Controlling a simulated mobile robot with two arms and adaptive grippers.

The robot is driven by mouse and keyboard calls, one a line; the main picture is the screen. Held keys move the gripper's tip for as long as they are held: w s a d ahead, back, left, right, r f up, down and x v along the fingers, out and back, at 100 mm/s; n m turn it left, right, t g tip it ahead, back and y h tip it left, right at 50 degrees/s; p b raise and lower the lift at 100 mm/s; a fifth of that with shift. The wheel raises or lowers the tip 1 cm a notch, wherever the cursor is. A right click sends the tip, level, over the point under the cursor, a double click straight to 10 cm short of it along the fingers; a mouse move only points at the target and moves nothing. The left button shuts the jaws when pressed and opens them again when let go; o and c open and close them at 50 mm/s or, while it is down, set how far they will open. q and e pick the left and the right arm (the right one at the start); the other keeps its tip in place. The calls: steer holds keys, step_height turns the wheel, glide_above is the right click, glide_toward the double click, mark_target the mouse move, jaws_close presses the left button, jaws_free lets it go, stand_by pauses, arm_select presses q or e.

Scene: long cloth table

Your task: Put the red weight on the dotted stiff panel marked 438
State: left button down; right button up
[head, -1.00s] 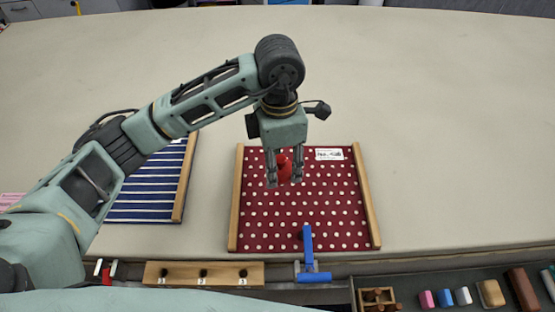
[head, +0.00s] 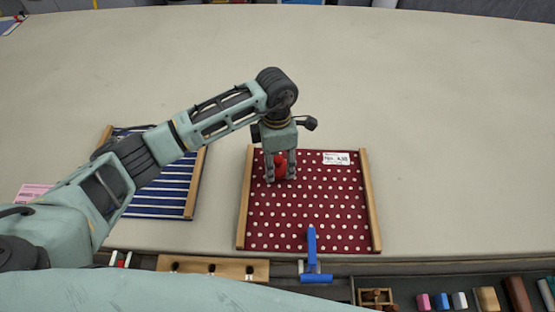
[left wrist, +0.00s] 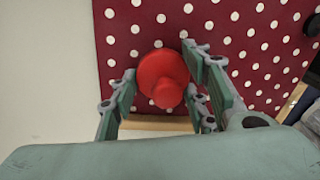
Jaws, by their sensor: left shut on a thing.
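The dotted panel (head: 310,215) is dark red with white dots and wooden side rails, and it lies flat on the table. Its white label (head: 337,158) at the far right corner is small and seems to read 438. My left gripper (head: 281,180) is over the panel's far left part, pointing down. It is shut on the red weight (head: 281,166), a round red piece with a knob. In the left wrist view the red weight (left wrist: 160,76) sits between the fingers with dots around it. Whether it touches the panel is unclear. My right gripper is not in view.
A blue-and-white striped panel (head: 165,190) lies to the left, partly behind my arm. A blue T-shaped tool (head: 313,258) overlaps the dotted panel's near edge. A wooden peg strip (head: 235,268) and a tray with several small blocks (head: 441,301) lie along the front. The far table is clear.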

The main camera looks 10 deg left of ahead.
mark_target(277, 156)
arm_select(q)
steer(key=shift+f, duration=0.15)
steer(key=c, duration=1.3)
jaws_free()
steer(key=o, duration=0.3)
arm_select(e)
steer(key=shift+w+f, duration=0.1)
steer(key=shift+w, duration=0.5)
arm_select(q)
steer(key=shift+r, duration=0.2)
steer(key=shift+w+r, duration=0.1)
steer(key=shift+r, duration=0.15)
steer(key=r+b, duration=0.1)
steer(key=r, duration=0.2)
steer(key=r+b, duration=0.1)
steer(key=r, duration=0.3)
steer(key=r+b, duration=0.2)
steer(key=r, duration=0.1)
steer(key=shift+w+a+r, duration=0.15)
steer(key=shift+w+r, duration=0.1)
steer(key=shift+w, duration=0.05)
steer(key=shift+r, duration=0.45)
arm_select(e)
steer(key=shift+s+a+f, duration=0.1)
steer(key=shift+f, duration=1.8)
